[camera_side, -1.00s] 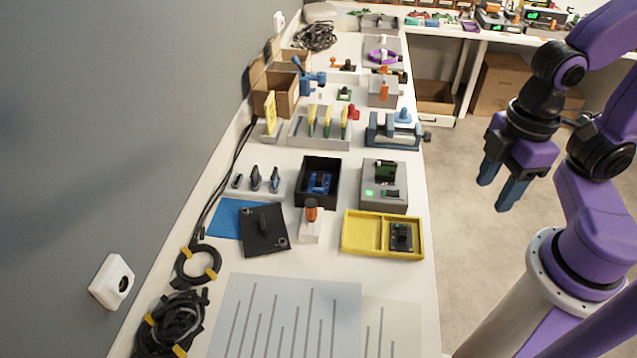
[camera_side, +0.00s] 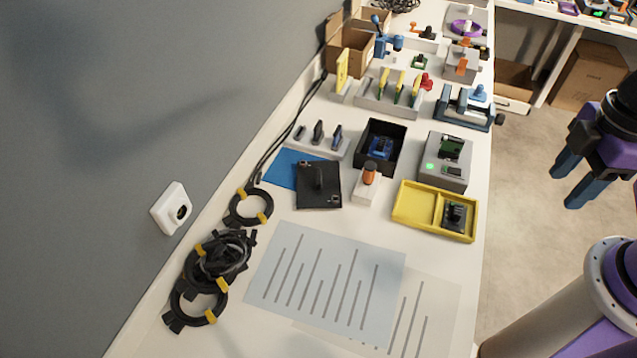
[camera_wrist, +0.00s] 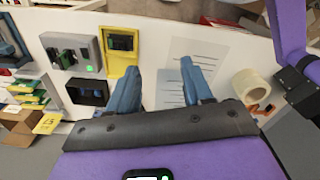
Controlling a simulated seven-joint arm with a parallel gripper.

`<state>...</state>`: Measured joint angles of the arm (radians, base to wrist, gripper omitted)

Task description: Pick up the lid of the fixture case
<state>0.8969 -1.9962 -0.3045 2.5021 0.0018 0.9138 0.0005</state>
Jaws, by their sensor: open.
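The lid (camera_side: 333,194) is a dark flat square plate with an upright handle on top. It lies on the white bench in the side view, partly over a blue sheet. The fixture case (camera_side: 390,128) is an open black box behind and right of it, with a blue part inside. The case also shows in the wrist view (camera_wrist: 74,97); I cannot make out the lid there. My gripper (camera_side: 565,190) is open and empty, beyond the bench's right edge in the side view and well apart from the lid. Its blue fingers also show in the wrist view (camera_wrist: 160,68).
An orange-topped block (camera_side: 366,188) stands close right of the lid. A yellow tray (camera_side: 408,207) and a grey device (camera_side: 437,160) are farther right. A grey rack (camera_side: 325,147) stands behind the lid, coiled cables (camera_side: 215,265) are front left, and printed sheets (camera_side: 325,285) lie in front.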

